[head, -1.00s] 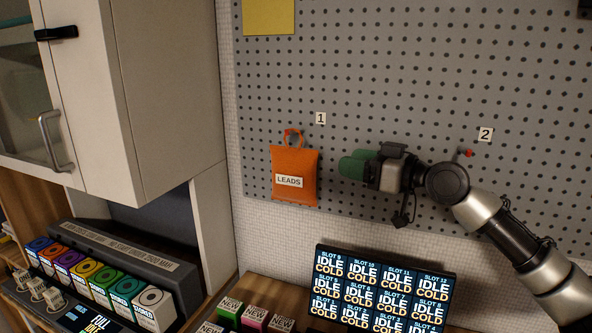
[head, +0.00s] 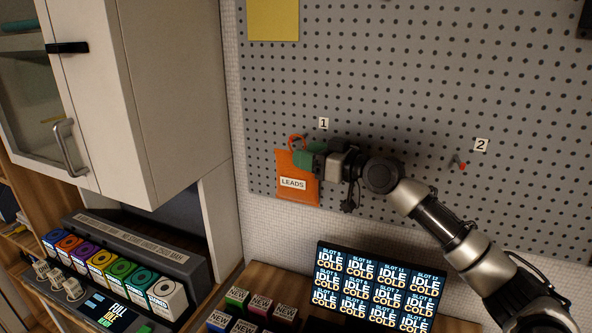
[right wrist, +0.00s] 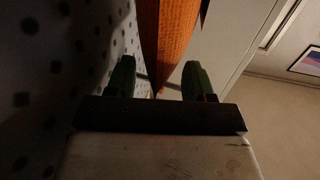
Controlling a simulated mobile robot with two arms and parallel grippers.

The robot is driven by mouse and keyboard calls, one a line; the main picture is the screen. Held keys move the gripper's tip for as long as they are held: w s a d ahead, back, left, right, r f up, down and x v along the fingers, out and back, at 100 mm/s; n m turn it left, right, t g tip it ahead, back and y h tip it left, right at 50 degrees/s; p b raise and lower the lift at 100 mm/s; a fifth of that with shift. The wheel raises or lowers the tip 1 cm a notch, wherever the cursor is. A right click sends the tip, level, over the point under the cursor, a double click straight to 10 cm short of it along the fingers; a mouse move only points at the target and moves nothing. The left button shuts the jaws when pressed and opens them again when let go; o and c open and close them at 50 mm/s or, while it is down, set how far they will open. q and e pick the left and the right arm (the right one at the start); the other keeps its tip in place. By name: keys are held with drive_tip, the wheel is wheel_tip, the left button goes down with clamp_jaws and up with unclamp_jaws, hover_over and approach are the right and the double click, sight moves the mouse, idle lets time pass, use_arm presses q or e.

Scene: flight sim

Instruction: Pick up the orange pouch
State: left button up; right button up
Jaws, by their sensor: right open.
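The orange pouch (head: 297,196) with a LEADS label hangs by its loop from the pegboard, below tag 1, in the head view. My right gripper (head: 305,157) is at the pouch's upper right, its green fingers overlapping the pouch's top edge in the picture. In the right wrist view the orange pouch (right wrist: 168,45) shows edge-on above and between the two green fingertips. That right gripper (right wrist: 155,78) is open, with a finger on each side of the pouch and gaps visible. The peg behind the loop is mostly hidden. My left gripper is not in view.
The pegboard (head: 400,80) is close behind my right gripper. An empty-looking peg (head: 460,164) is below tag 2. A screen panel (head: 375,285) and small boxes (head: 250,306) sit below. A white cabinet (head: 150,100) stands at left, above a rack of coloured boxes (head: 115,266).

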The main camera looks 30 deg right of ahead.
drive_tip(key=shift+w, duration=0.1)
drive_tip(key=shift+d, duration=0.1)
drive_tip(key=shift+c, duration=0.5)
clamp_jaws()
drive_tip(key=shift+r+b, duration=0.1)
drive_tip(key=shift+b, duration=0.4)
drive_tip(key=shift+s+a+r, duration=0.15)
drive_tip(key=shift+s+a, duration=0.05)
drive_tip(key=s+a+b, duration=0.4)
drive_tip(key=s+a, duration=0.7)
drive_tip(key=a, duration=0.2)
drive_tip(key=shift+s, duration=0.35)
